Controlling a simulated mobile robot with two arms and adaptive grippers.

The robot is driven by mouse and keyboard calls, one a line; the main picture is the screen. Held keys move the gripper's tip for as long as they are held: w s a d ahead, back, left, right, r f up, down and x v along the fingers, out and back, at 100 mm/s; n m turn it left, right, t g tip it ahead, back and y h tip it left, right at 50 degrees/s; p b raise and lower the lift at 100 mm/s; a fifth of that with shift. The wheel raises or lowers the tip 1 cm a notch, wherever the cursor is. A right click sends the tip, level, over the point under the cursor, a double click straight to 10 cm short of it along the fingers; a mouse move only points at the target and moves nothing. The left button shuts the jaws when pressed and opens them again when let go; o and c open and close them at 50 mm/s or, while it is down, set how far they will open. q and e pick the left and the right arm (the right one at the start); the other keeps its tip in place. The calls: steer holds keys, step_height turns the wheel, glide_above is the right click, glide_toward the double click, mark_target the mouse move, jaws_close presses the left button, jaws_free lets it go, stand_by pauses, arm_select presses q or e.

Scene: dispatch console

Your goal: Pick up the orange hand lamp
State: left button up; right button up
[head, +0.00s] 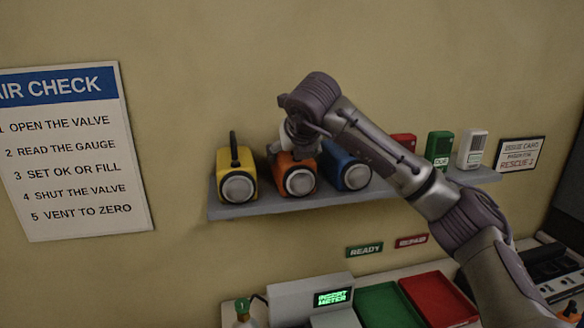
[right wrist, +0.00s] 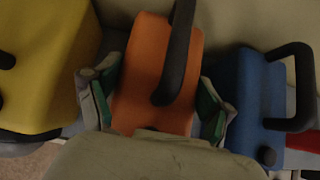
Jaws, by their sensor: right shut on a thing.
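The orange hand lamp (head: 297,178) stands on the wall shelf between a yellow lamp (head: 236,176) and a blue lamp (head: 347,169). My right gripper (head: 290,142) is at its top, coming from above, and is shut on it. In the right wrist view the gripper's two green-lined fingers (right wrist: 158,106) lie on either side of the orange body (right wrist: 150,65), with its black handle (right wrist: 177,50) between them. The lamp looks upright on the shelf; I cannot tell if it is lifted. My left gripper is not in view.
The grey shelf (head: 270,208) also carries red, green (head: 439,148) and white (head: 472,148) devices at the right. The yellow and blue lamps stand close on both sides. Below are a display box (head: 300,296), a green tray (head: 385,307) and a red tray (head: 440,299).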

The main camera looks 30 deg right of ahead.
steer(key=shift+w, duration=0.1)
steer(key=c, duration=0.3)
steer(key=shift+r+b, duration=0.2)
steer(key=shift+b, duration=0.45)
steer(key=r+b, duration=0.1)
steer(key=r, duration=0.2)
steer(key=r+b, duration=0.1)
steer(key=r, duration=0.2)
steer(key=shift+s+r+b, duration=0.2)
steer(key=shift+r+b, duration=0.1)
steer(key=shift+b, duration=0.1)
steer(key=s+a+b, duration=0.1)
steer(key=s+b, duration=0.1)
steer(key=s, duration=0.4)
steer(key=s+a+b, duration=0.2)
steer(key=s, duration=0.4)
steer(key=s+a+b, duration=0.2)
steer(key=s+b, duration=0.1)
steer(key=s, duration=0.4)
